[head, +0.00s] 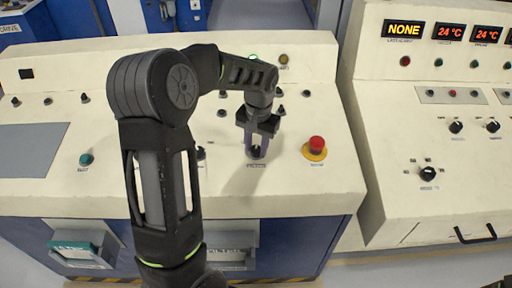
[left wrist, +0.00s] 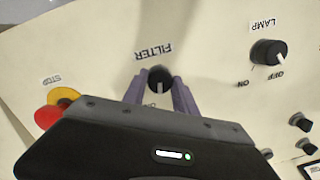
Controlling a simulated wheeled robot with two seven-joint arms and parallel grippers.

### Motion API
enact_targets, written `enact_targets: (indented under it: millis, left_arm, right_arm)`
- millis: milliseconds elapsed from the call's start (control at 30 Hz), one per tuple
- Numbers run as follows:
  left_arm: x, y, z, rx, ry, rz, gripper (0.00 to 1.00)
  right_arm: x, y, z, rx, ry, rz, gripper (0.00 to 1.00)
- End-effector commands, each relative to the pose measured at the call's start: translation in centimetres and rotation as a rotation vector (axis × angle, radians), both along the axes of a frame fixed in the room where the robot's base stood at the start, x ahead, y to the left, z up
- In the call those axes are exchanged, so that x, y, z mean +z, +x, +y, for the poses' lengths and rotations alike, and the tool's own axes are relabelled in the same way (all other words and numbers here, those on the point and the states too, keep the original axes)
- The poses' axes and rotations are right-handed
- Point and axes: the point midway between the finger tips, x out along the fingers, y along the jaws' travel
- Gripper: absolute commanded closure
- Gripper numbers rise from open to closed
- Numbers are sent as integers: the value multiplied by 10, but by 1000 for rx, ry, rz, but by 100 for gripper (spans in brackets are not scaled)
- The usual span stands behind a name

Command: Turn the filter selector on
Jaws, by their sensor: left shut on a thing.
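The filter selector (left wrist: 159,80) is a black round knob with a pale pointer line, on the cream panel under the upside-down label FILTER in the left wrist view. My left gripper (left wrist: 160,95) has its two purple fingers on either side of this knob, shut on it. In the head view the left gripper (head: 256,150) points down at the panel, left of the red stop button, and its fingers hide most of the knob. The ON and OFF marks by the filter knob are mostly covered by the gripper. My right gripper is not in view.
A red stop button on a yellow base (head: 316,147) stands close to the right of the gripper. The lamp knob (left wrist: 268,53) and several small black knobs are nearby. A second console (head: 400,130) with displays stands at the right.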

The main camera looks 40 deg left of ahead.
Motion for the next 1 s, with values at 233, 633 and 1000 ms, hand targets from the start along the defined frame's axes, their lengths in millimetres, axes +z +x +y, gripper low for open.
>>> enact_targets:
  millis: [233, 633, 1000]
  left_arm:
    - [0, 1, 0, -175, 15, 7, 100]
    - [1, 1, 0, -281, 24, 13, 100]
    - [1, 1, 0, -282, 24, 13, 62]
  right_arm:
    - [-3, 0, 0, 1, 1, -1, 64]
    - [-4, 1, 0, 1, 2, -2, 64]
    - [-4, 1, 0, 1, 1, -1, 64]
